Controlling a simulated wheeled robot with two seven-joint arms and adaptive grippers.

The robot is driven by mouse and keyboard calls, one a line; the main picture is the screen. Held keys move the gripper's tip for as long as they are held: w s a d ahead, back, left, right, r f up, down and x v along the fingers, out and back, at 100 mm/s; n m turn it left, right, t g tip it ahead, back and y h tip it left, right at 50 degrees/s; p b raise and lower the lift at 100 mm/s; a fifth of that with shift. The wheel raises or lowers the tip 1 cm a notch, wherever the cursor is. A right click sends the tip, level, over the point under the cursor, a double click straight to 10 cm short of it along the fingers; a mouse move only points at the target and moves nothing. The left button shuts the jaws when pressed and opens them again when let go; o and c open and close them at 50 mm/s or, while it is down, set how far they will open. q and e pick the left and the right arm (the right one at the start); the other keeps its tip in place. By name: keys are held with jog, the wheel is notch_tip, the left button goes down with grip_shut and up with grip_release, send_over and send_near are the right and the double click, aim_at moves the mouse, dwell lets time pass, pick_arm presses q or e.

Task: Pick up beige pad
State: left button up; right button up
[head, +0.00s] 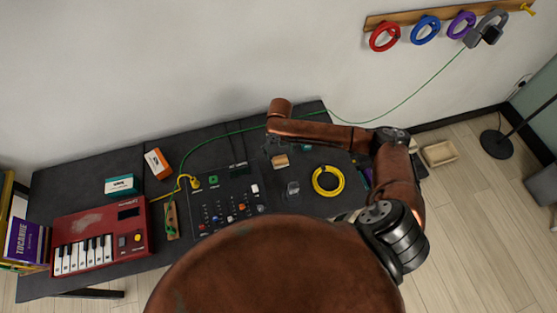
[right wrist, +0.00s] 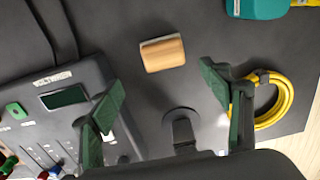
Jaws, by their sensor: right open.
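The beige pad (head: 281,161) is a small block lying on the dark table, just beyond the mixer's right corner. In the right wrist view the beige pad (right wrist: 163,53) has a tan, wood-like top and a pale edge, and lies in line with the gap between the fingers. My right gripper (right wrist: 165,95) is open and empty, with its green-padded fingers apart. In the head view my right gripper (head: 275,148) is small and partly hidden under its wrist, above and close to the pad. My left gripper is not in view.
The mixer (head: 225,203) stands left of the pad. A yellow cable coil (head: 328,181) and a dark round-based object (right wrist: 183,125) lie nearby. A red keyboard (head: 98,235) and small boxes are further left. A green cable crosses the table's back. Bare table surrounds the pad.

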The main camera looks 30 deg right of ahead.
aim_at(280, 159)
jog(key=shift+w+f, duration=0.3)
jog(key=shift+f, duration=0.6)
jog(key=shift+s+f, duration=0.15)
jog(key=shift+f, duration=0.65)
jog(key=f, duration=0.3)
jog(key=d+f, duration=0.1)
jog(key=f, duration=0.1)
jog(key=shift+a, duration=0.1)
jog(key=c, duration=1.2)
